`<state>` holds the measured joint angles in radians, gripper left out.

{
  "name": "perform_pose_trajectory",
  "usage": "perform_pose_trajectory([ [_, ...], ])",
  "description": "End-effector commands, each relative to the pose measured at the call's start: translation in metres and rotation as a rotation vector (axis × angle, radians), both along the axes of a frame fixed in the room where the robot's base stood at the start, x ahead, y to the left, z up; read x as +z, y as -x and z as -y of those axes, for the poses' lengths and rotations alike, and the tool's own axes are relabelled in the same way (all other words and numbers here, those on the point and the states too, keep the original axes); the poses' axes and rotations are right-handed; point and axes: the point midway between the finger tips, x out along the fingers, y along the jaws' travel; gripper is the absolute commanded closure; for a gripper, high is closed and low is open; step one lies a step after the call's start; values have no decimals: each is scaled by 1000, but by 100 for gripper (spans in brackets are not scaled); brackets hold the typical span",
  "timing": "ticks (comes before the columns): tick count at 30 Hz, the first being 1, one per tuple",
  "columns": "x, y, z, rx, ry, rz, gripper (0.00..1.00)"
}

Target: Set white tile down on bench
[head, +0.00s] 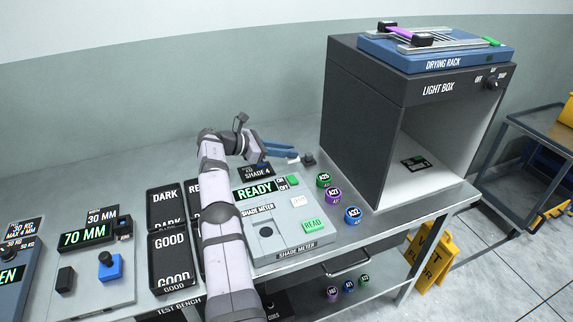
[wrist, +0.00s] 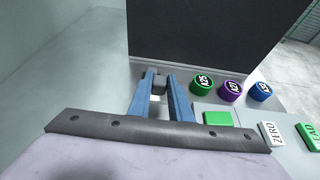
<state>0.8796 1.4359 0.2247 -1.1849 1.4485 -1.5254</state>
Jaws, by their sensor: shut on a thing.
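My gripper (head: 297,153) reaches past the shade meter, low over the back of the bench (head: 374,217). In the wrist view its two blue fingers (wrist: 159,78) are closed on a small dark grey block (wrist: 158,87), with a white patch (wrist: 155,98) just below it. I take these for the white tile and its grip. In the head view the grey block (head: 309,158) and a bit of white (head: 293,160) show at the fingertips. The fingers hide most of the tile. I cannot tell whether it touches the bench.
The shade meter (head: 262,237) stands in front, reading READY. Green, purple and blue capped pots (head: 334,195) stand to its right. The dark light box (head: 362,120) rises close to the right of the fingers. Black trays (head: 168,253) lie left. Bare bench lies around the fingertips.

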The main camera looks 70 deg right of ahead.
Motion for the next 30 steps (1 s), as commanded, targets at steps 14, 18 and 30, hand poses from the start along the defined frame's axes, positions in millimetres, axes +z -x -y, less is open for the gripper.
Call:
perform_pose_trajectory([
  [14,-39,0,0,0,-2,-2,100],
  [18,-41,0,0,0,1,-1,100],
  [30,-44,0,0,0,0,0,72],
])
